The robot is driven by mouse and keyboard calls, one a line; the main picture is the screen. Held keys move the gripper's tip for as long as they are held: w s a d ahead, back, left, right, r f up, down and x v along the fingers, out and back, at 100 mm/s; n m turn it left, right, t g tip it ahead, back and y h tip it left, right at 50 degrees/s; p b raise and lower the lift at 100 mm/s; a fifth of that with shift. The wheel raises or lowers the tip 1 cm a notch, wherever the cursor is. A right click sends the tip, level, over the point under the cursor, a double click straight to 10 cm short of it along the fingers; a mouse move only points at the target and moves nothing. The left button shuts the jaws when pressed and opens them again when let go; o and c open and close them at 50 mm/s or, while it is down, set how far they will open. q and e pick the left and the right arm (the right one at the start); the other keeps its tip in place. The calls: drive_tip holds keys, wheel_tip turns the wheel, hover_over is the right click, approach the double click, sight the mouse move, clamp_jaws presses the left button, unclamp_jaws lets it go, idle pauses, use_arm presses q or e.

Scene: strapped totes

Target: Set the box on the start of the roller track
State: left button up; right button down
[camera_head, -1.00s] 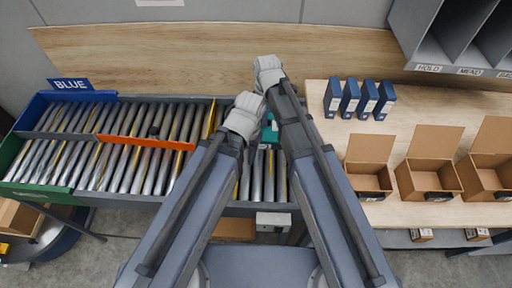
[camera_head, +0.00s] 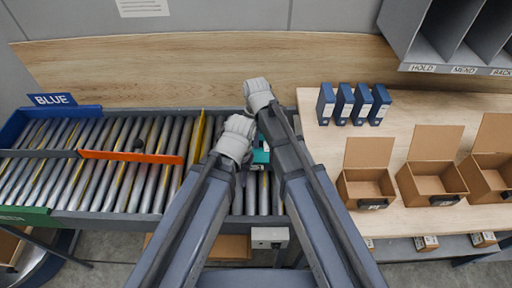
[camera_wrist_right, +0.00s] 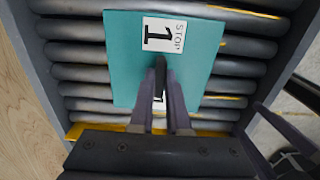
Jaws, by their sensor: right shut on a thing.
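A teal box (camera_head: 262,154) is at the right end of the roller track (camera_head: 110,165), mostly hidden by my arms in the head view. In the right wrist view the teal box (camera_wrist_right: 125,60) shows from above, with a white "STOP 1" label, over the rollers. I cannot tell whether it touches them. My right gripper (camera_wrist_right: 160,110) is shut on the box, its fingers around a dark upright part at the box's middle. In the head view my right gripper (camera_head: 266,130) reaches over the box. My left gripper (camera_head: 235,142) is beside it on the left; its fingertips are hidden.
A yellow bar (camera_head: 197,138) crosses the track left of the box. An orange bar (camera_head: 130,157) lies further left, near the blue sign (camera_head: 52,99). A table (camera_head: 320,170) at right holds blue binders (camera_head: 345,103) and open cartons (camera_head: 430,182). A wooden board (camera_head: 130,75) stands behind.

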use_arm(q)
drive_tip(key=shift+f+b, duration=1.05)
drive_tip(key=shift+f, duration=0.4)
use_arm(e)
drive_tip(key=shift+f, duration=1.5)
use_arm(q)
drive_tip(key=shift+f, duration=0.1)
use_arm(e)
drive_tip(key=shift+f, duration=0.1)
use_arm(q)
drive_tip(key=shift+f, duration=0.15)
use_arm(e)
drive_tip(key=shift+f, duration=0.1)
drive_tip(key=c, duration=0.9)
unclamp_jaws()
wheel_tip(320, 180, up, 13)
drive_tip(key=p, duration=1.2)
drive_tip(key=shift+f, duration=0.2)
use_arm(q)
wheel_tip(320, 180, up, 12)
drive_tip(key=shift+r, duration=0.25)
use_arm(e)
drive_tip(key=shift+f, duration=0.1)
